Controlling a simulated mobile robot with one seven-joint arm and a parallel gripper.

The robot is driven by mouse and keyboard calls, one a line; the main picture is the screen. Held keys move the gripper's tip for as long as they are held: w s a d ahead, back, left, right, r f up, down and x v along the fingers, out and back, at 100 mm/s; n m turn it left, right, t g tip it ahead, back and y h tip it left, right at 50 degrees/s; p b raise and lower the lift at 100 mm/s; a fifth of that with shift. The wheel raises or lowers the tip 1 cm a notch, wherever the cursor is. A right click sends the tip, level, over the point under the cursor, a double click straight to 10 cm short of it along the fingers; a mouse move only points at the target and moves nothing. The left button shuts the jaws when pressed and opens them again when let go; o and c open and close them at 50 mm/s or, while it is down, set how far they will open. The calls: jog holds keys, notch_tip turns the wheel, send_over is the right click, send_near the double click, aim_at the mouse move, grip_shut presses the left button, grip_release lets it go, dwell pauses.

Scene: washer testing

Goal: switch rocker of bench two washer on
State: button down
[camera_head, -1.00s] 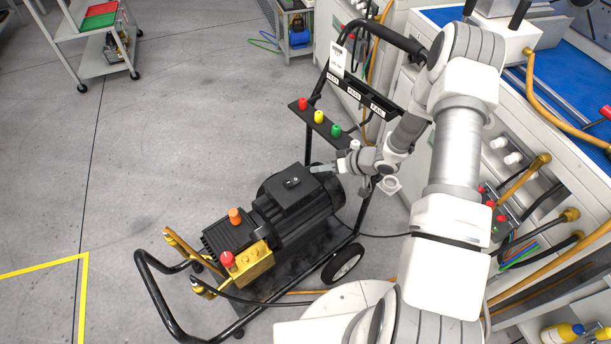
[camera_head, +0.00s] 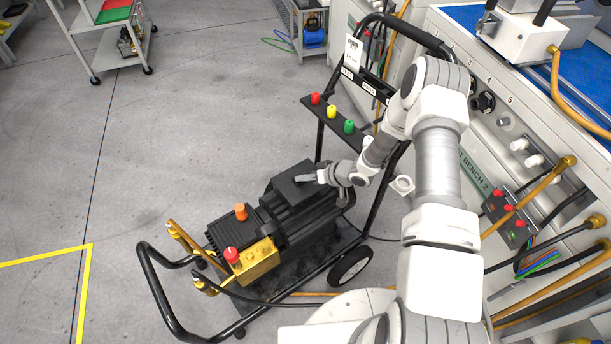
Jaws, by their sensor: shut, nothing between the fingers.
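The washer is a wheeled cart with a black motor (camera_head: 312,228), a brass pump (camera_head: 258,262) and a black frame. It stands beside the bench marked BENCH 2. A flat black box (camera_head: 300,194) sits on top of the motor. My gripper (camera_head: 300,179) is shut and empty, its fingertips over the top of this box. The fingers cover the spot where the small rocker showed before, so the rocker and its position are hidden. I cannot tell whether the fingertips touch it.
A rail with red, yellow and green nozzles (camera_head: 332,112) is on the cart's handle side. The bench (camera_head: 480,150) with hoses and a red-button control box (camera_head: 509,215) lies to the right. A grey trolley (camera_head: 113,52) stands at the upper left. The floor at left is clear.

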jog(key=shift+s+a+f+n+h+b, duration=0.2)
jog(key=shift+a+f+n+h+b, duration=0.1)
jog(key=shift+a+f+h+b, duration=0.25)
jog(key=shift+d+r, duration=0.15)
jog(key=shift+r, duration=0.05)
jog(key=shift+d, duration=0.1)
jog(key=shift+w+d+r, duration=0.15)
jog(key=shift+w+d, duration=0.3)
jog(key=shift+d, duration=0.2)
jog(key=shift+r+p, duration=0.15)
jog(key=shift+p, duration=0.15)
